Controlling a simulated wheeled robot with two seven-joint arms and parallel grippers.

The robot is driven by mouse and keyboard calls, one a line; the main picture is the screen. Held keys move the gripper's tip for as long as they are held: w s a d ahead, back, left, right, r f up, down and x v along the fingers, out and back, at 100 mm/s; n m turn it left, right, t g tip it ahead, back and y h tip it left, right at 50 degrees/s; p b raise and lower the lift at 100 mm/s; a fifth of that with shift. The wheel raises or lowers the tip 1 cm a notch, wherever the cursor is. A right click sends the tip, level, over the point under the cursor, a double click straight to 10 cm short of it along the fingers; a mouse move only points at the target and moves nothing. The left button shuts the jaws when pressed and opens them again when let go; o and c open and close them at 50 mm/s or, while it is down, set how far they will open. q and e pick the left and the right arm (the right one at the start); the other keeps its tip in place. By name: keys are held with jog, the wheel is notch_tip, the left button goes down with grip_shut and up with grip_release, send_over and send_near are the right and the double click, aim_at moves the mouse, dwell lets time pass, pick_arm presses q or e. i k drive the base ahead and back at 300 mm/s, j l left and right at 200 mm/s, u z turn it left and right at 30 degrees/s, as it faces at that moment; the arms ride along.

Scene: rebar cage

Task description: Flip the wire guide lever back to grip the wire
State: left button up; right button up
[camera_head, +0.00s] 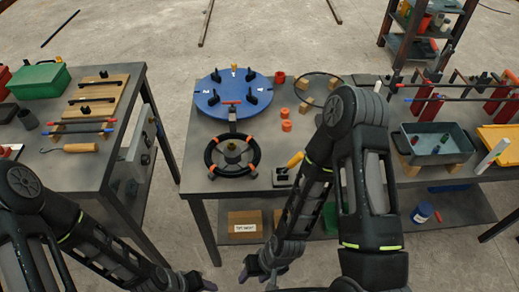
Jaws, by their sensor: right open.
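A small device with a yellow-orange lever handle (295,160) stands near the front edge of the middle table; the handle slants up to the right. Its dark base (283,178) is partly covered by my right arm. I cannot tell whether it holds wire. A thin dark wire loop (303,98) lies farther back, partly behind my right arm. My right gripper (258,279) is open and empty, low in front of the table, well apart from the lever. My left gripper (204,285) is at the bottom edge, mostly cut off; its jaws are unclear.
A blue turntable (214,103) with black knobs and a black handwheel (211,166) stand left of the lever. Orange cylinders (287,125) stand behind it. A grey tray (408,141) is on the right. A left bench (78,169) holds tools, with a floor gap between the tables.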

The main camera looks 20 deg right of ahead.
aim_at(298, 157)
jog(key=k+l, duration=0.1)
jog(key=l, duration=0.25)
jog(key=k+l, duration=0.1)
jog(key=l, duration=0.25)
jog(key=k+l, duration=0.1)
jog(key=l, duration=0.25)
jog(key=k+l, duration=0.15)
jog(key=l, duration=0.2)
